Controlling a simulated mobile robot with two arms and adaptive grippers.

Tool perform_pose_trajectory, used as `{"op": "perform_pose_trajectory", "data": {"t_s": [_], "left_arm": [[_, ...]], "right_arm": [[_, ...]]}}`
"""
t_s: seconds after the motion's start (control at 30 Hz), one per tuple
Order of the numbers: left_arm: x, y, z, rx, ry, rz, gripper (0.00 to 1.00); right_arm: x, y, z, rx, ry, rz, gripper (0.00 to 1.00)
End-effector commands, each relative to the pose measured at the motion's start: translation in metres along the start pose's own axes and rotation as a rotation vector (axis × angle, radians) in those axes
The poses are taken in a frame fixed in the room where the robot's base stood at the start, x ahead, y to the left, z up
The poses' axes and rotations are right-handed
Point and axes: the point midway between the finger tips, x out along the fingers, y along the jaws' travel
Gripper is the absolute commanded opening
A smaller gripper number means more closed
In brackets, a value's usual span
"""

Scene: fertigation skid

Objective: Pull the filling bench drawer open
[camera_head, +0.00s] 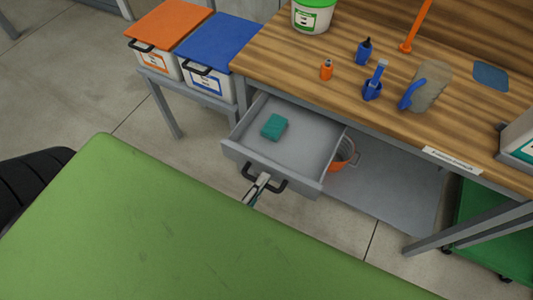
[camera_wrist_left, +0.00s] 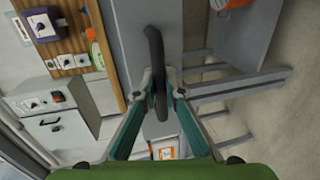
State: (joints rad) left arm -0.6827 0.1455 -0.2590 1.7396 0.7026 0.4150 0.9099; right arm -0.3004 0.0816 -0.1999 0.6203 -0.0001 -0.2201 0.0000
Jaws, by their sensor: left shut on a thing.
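The grey filling bench drawer (camera_head: 303,146) stands pulled out from under the wooden bench top (camera_head: 290,55), its inside showing from above. A teal block, perhaps a sponge (camera_head: 274,126), lies in it toward the left. My left gripper (camera_head: 262,180) is shut on the dark drawer handle (camera_head: 280,185) at the drawer front. In the left wrist view the handle (camera_wrist_left: 154,50) runs between the two fingers of the left gripper (camera_wrist_left: 160,88). Most of my left arm is hidden behind the green surface in the foreground. My right gripper is not in view.
A large green surface (camera_head: 180,230) fills the foreground. Bins with orange (camera_head: 168,22) and blue (camera_head: 218,42) lids stand left of the bench. An orange bucket (camera_head: 343,156) sits below. Bottles, a scoop and a jug (camera_head: 430,85) stand on top.

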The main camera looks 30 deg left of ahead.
Motion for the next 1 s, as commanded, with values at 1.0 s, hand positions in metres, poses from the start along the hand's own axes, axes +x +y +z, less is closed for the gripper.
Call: {"op": "perform_pose_trajectory", "data": {"t_s": [1.0], "left_arm": [[-0.021, -0.002, 0.001, 0.001, -0.003, -0.004, 0.27]], "right_arm": [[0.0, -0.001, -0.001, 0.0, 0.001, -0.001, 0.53]]}}
